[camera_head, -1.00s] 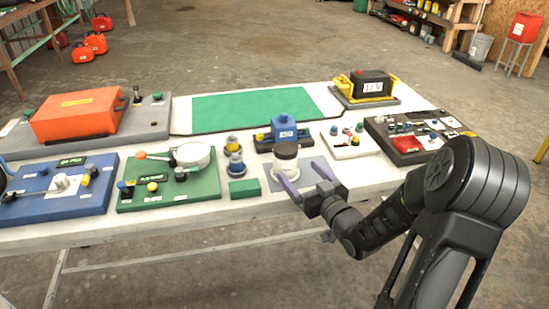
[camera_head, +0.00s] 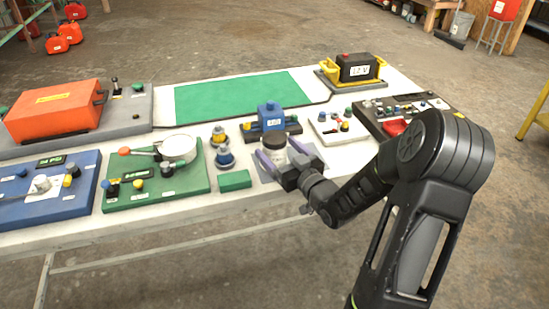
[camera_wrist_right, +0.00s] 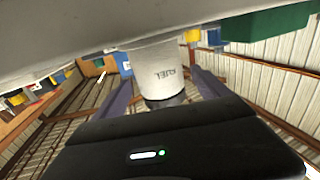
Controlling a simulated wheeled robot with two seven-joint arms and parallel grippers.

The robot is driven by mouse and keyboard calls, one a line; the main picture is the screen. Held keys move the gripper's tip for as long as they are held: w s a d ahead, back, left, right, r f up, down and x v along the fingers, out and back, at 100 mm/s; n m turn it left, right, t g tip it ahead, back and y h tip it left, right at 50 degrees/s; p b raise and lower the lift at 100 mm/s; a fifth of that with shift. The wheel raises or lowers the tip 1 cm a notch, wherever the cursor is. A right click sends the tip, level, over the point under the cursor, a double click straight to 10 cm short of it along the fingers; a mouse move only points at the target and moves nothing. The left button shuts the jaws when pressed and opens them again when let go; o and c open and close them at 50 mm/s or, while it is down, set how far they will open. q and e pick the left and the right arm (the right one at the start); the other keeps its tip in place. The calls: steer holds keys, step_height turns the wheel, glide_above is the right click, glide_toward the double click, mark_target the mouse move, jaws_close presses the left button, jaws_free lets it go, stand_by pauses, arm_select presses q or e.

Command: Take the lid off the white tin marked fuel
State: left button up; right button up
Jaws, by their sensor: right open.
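My right gripper (camera_head: 281,157) is open, with one purple finger on each side of the tin. In the wrist view its fingers (camera_wrist_right: 163,86) show apart from the tin on both sides. The gripper partly hides the tin's lower part in the head view. My left gripper is not in view.
A green block (camera_head: 234,180) and small blue and yellow knobbed items (camera_head: 224,158) stand left of the tin. A blue device (camera_head: 270,119) is close behind it. A white switch board (camera_head: 336,125) is to the right. The green mat (camera_head: 240,97) behind is clear.

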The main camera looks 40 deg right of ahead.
mark_target(269, 138)
steer(key=shift+w, duration=0.1)
steer(key=shift+w+r, duration=0.2)
steer(key=shift+w, duration=0.15)
steer(key=w+p, duration=0.1)
steer(key=w, duration=0.3)
steer(key=shift+w+d, duration=0.15)
steer(key=shift+w, duration=0.05)
steer(key=shift+r, duration=0.1)
steer(key=shift+c, duration=0.5)
jaws_close()
stand_by(0.4)
